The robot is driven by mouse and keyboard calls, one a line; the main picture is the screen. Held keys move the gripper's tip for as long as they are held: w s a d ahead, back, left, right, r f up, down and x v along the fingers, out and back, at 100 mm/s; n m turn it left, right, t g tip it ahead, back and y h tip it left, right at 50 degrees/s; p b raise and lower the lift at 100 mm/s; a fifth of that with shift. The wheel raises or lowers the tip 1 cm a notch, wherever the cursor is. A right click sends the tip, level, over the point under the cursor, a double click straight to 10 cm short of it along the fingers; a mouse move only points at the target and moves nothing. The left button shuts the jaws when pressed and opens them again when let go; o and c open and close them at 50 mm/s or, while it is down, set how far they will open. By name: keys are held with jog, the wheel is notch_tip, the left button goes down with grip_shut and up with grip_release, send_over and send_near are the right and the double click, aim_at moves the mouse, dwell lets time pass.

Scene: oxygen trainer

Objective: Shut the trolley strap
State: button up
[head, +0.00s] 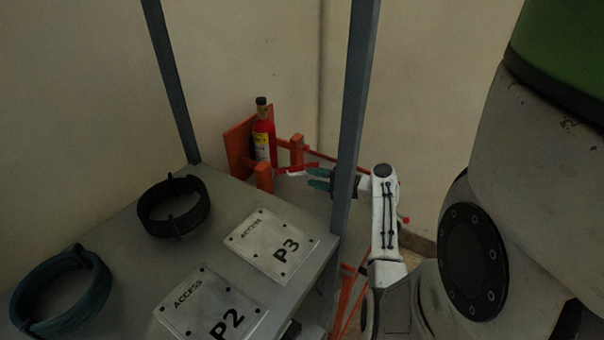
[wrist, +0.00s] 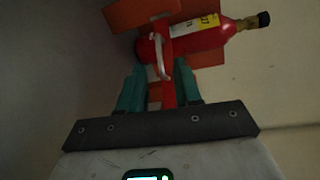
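A red cylinder (head: 264,139) with a black top and yellow label stands upright against an orange bracket (head: 237,146) in the head view. It also shows in the wrist view (wrist: 200,38), lying across the top of the picture. The strap (head: 295,170) is a red and pale band that sticks out from the cylinder's front, apparently swung open. In the wrist view a pale curved part of it (wrist: 166,38) crosses the cylinder. My gripper (head: 317,179) has teal fingers parted beside the strap. In the wrist view red shows between the fingers (wrist: 161,88); contact is unclear.
A grey shelf (head: 140,262) with dark posts (head: 353,110) stands in front, one post close to my gripper. It holds a black coil (head: 174,207), a teal coil (head: 62,292) and ACCESS plates P3 (head: 271,246) and P2 (head: 210,308). A plain wall is behind.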

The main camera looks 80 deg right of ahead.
aim_at(300, 174)
jog(key=x, duration=0.4)
jog(key=shift+w+f, duration=0.1)
jog(key=shift+w, duration=0.2)
grip_shut()
dwell(1.2)
